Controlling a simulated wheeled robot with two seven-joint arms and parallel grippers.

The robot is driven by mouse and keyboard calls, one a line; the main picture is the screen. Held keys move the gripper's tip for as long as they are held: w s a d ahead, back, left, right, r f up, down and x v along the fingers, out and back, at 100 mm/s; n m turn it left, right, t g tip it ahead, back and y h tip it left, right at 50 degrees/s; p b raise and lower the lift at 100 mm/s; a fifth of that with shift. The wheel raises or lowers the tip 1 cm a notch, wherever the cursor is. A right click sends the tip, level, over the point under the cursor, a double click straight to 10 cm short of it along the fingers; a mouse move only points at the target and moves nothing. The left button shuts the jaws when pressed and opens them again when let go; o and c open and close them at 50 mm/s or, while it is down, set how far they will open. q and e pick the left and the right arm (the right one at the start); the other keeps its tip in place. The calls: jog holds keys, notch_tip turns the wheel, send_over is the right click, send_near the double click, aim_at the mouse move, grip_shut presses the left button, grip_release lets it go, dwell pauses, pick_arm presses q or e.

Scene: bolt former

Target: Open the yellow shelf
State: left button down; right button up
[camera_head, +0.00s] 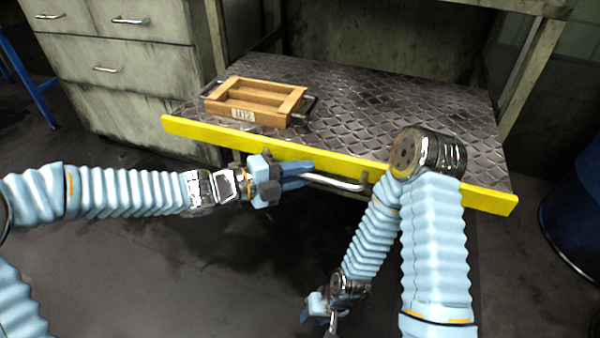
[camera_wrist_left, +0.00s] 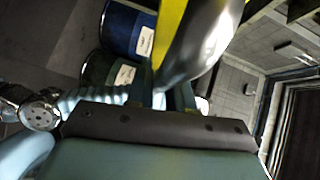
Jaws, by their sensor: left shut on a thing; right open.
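The yellow shelf (camera_head: 300,153) has a yellow front edge and a dark diamond-plate top. A metal bar handle (camera_head: 335,182) runs along the front of that edge. My left gripper (camera_head: 306,174) is at the left part of the handle, shut on it. In the left wrist view the handle (camera_wrist_left: 195,45) shows large and close, with the yellow edge (camera_wrist_left: 168,28) beside it. My right gripper (camera_head: 325,318) hangs low in front of the shelf, apart from it. It is open and empty, and small in view. My right arm hides part of the yellow edge.
A wooden crate (camera_head: 228,100) with metal side handles and a label rests on the shelf. A grey drawer cabinet (camera_head: 115,75) stands at the left. A blue barrel (camera_head: 575,215) stands at the right. The floor before the shelf is clear.

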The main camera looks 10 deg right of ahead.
pick_arm(q)
jog(key=c, duration=1.1)
grip_release()
jog(key=p+v, duration=0.2)
jog(key=v, duration=1.1)
jog(key=shift+a, duration=0.4)
